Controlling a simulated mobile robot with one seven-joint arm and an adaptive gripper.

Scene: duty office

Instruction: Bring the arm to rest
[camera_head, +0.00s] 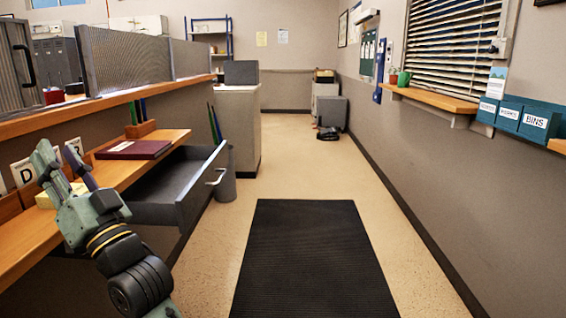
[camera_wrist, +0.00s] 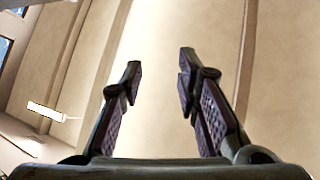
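My gripper (camera_head: 62,160) is at the lower left in the head view, raised near the wooden desk (camera_head: 35,243), with its fingers pointing up and away. In the wrist view my gripper (camera_wrist: 158,75) shows two dark fingers standing apart. Nothing is between them, so it is open and empty. Behind the fingers the wrist view shows a pale ceiling or wall, with a bright light fitting (camera_wrist: 46,111) at the left. My arm comes up from the bottom of the head view.
A grey drawer (camera_head: 190,200) stands open under the desk, just right of my gripper. A dark red book (camera_head: 133,150) lies on the desk. A grey partition (camera_head: 125,62) rises above the upper shelf.

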